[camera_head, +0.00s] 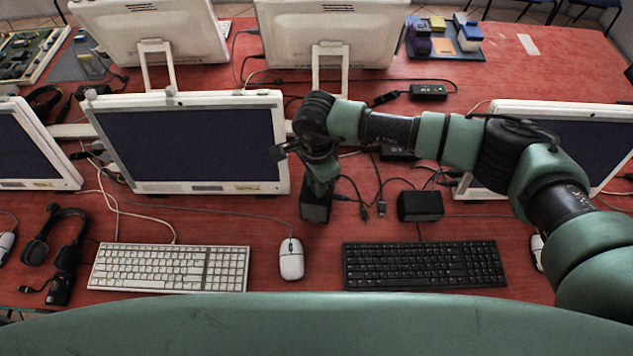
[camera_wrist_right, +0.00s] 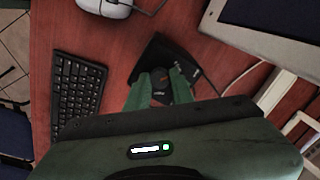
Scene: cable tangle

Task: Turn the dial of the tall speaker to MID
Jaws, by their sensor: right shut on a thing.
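In the right wrist view the black speaker (camera_wrist_right: 148,61) lies under the fingertips. My right gripper (camera_wrist_right: 162,76) is shut on a small dark round dial (camera_wrist_right: 160,86) on the speaker. The fingers partly cover the dial, and its marks and setting cannot be read. My left gripper is not in view.
A second black speaker (camera_head: 420,206) stands to the right. A white mouse (camera_head: 291,259), a white keyboard (camera_head: 168,268) and a black keyboard (camera_head: 424,265) lie in front. A monitor (camera_head: 190,145) is close on the left. Loose cables (camera_head: 372,205) lie between the speakers.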

